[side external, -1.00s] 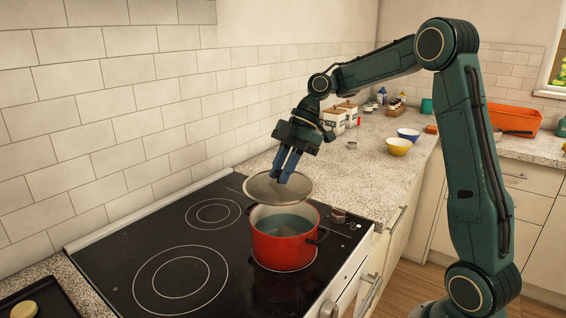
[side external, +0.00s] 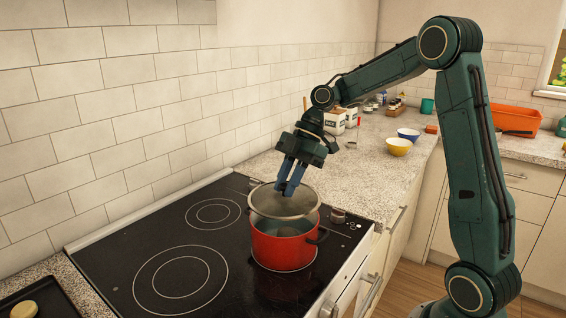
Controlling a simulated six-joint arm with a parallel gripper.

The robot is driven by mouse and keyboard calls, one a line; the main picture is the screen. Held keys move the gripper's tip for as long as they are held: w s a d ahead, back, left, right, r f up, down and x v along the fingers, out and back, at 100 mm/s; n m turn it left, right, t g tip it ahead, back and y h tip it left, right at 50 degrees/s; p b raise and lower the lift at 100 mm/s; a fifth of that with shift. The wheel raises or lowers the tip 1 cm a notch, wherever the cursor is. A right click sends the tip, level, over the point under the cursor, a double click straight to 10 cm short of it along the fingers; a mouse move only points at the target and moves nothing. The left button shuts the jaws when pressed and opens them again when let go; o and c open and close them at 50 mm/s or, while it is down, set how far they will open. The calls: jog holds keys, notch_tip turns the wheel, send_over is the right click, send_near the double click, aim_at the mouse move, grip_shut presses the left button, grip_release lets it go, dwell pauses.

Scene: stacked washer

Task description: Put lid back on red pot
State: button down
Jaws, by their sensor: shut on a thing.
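The red pot (side external: 283,250) stands on a burner at the right side of the black stovetop, with a dark handle showing on its right. The round grey lid (side external: 266,204) is just above the pot's rim, tilted and set a little toward the back. The pot's inside shows below the lid's near edge. My gripper (side external: 288,193), with blue fingers, points down and is shut on the lid at its middle. The lid's knob is hidden by the fingers. I cannot tell whether the lid touches the rim.
The stovetop (side external: 140,225) has free burners left of the pot. A tiled wall (side external: 130,130) runs behind. On the counter to the right are a yellow bowl (side external: 399,147), a blue bowl (side external: 408,134) and white canisters (side external: 335,122). A dark tray (side external: 50,300) lies at the lower left.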

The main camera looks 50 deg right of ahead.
aim_at(287, 199)
jog(key=shift+f, duration=2)
jog(key=shift+f, duration=0.2)
dwell(1.0)
jog(key=c, duration=0.7)
grip_release()
jog(key=shift+r, duration=0.1)
jog(key=shift+r, duration=3.4)
